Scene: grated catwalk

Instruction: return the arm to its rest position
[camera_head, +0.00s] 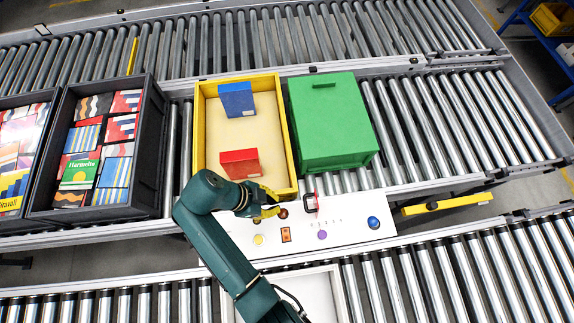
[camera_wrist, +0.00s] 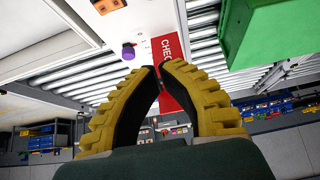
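My gripper (camera_head: 270,206) is low over the white control panel (camera_head: 345,238), just in front of the yellow tray (camera_head: 289,150). My green arm reaches up to it from the bottom of the head view. In the wrist view my yellow ribbed gripper fingers (camera_wrist: 159,67) lean together with their tips almost touching. Nothing shows held between them. A red sign (camera_wrist: 168,48) with white letters, partly hidden by the fingers, lies beyond the tips.
The yellow tray holds a blue box (camera_head: 237,99) and a red box (camera_head: 240,163). A green box (camera_head: 330,120) stands to its right. A dark crate (camera_head: 157,150) of colourful packets stands left. The panel has a purple button (camera_head: 322,235) and a blue button (camera_head: 374,222). Rollers at right are clear.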

